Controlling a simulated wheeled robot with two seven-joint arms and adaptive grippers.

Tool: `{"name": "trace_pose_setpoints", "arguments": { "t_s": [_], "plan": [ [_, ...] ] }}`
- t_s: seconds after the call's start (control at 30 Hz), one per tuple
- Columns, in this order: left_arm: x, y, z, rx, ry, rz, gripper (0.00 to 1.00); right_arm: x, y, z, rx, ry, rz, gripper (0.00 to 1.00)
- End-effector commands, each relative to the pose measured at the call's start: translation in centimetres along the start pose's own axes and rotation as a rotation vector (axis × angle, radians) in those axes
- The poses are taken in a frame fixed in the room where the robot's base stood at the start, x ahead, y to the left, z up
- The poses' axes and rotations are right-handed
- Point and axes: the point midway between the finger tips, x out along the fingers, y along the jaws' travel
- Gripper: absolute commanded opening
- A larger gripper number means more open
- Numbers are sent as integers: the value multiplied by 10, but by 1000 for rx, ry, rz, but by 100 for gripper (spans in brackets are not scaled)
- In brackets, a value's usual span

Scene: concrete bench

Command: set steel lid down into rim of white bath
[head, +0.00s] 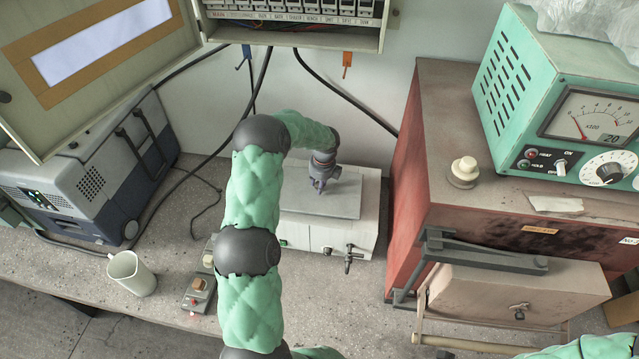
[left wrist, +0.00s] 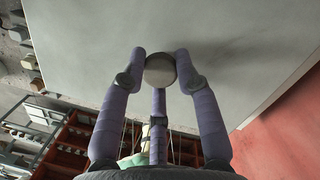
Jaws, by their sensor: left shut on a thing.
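The steel lid (head: 342,205) is a flat grey plate at the top of the white bath (head: 318,236), on the bench in the middle of the head view. My left gripper (head: 319,187) is above the lid, fingers pointing down. In the left wrist view, the purple fingers of the left gripper (left wrist: 160,62) close around the round knob (left wrist: 160,72) of the lid (left wrist: 90,38). The lid covers most of the bath's top. I cannot tell whether it sits in the rim or hovers just above. My right gripper is out of view.
A red-brown cabinet (head: 405,190) stands close to the bath's right. A tap (head: 348,260) sticks out of the bath's front. A white jug (head: 132,274) and a small switch box (head: 199,292) stand to the left. Black cables hang behind.

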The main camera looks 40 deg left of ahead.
Motion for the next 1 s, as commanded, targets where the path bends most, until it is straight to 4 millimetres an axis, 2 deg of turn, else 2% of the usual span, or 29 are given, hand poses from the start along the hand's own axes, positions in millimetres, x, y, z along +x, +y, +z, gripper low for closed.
{"name": "trace_pose_setpoints", "arguments": {
  "t_s": [0.4, 1.0],
  "plan": [
    [0, 0, 0, 0, -1, -1, 0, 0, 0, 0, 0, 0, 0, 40],
    [15, 0, -2, 0, -1, 0, 0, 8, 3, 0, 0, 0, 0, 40]
  ]
}}
